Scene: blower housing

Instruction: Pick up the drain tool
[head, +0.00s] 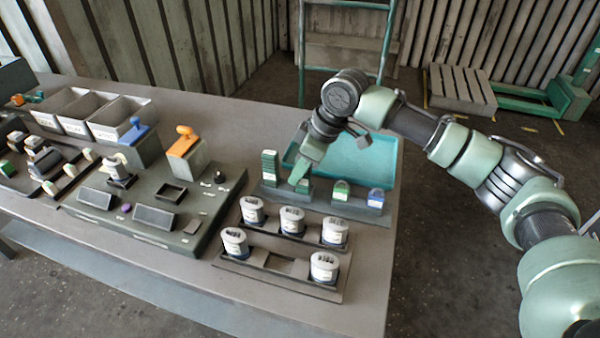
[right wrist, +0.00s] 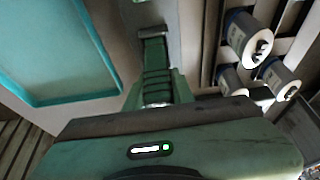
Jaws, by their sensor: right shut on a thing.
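My right gripper (head: 299,180) is low over the dark tool rack (head: 325,203) at the table's right side. It is shut on a tool in the rack, which I take to be the drain tool; the jaws hide most of it, and I cannot tell whether it is still seated. In the right wrist view the green, ribbed jaws (right wrist: 154,55) point down at the rack. A ribbed green piece (head: 270,166) stands just left of the gripper. A green piece (head: 341,190) and a blue piece (head: 376,197) stand to its right. My left gripper is not in view.
A teal tray (head: 375,160) lies right behind the rack and also shows in the right wrist view (right wrist: 60,50). Several white cylinders (head: 292,220) stand in holders in front. A grey fixture board (head: 205,225) with orange and blue handles is to the left.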

